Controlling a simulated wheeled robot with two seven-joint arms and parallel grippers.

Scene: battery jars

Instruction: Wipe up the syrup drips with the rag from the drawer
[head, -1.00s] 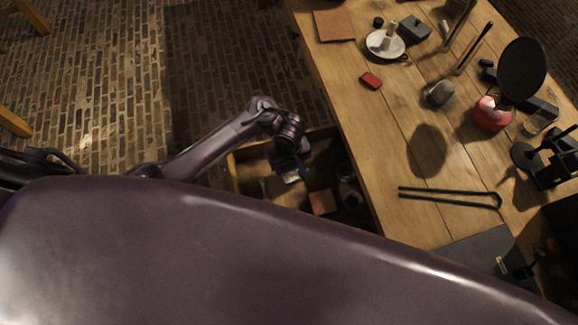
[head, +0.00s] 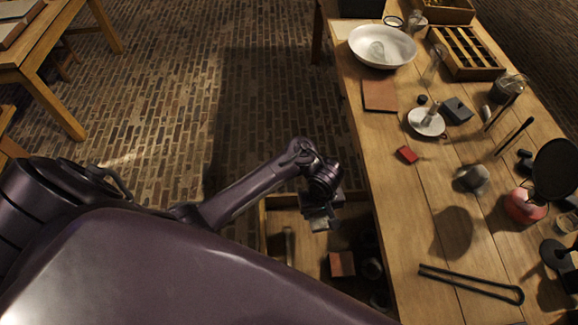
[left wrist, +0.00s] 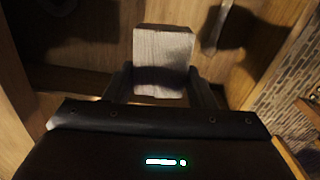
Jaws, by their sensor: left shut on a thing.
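My left gripper (head: 322,212) is over the open drawer (head: 284,203) at the table's left side. It is shut on a pale grey folded rag (head: 320,224). In the left wrist view the rag (left wrist: 162,60) is a flat, square-edged piece between the two fingers (left wrist: 162,88), with the drawer's wooden inside behind it. I cannot make out any syrup drips on the table (head: 410,215). My right gripper is not in view.
In the drawer lie an orange-brown square (head: 342,264) and a pale handle (head: 289,245). On the table are a white bowl (head: 360,45), a brown mat (head: 380,95), a candle holder (head: 425,122), a red block (head: 407,154) and black tongs (head: 470,285).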

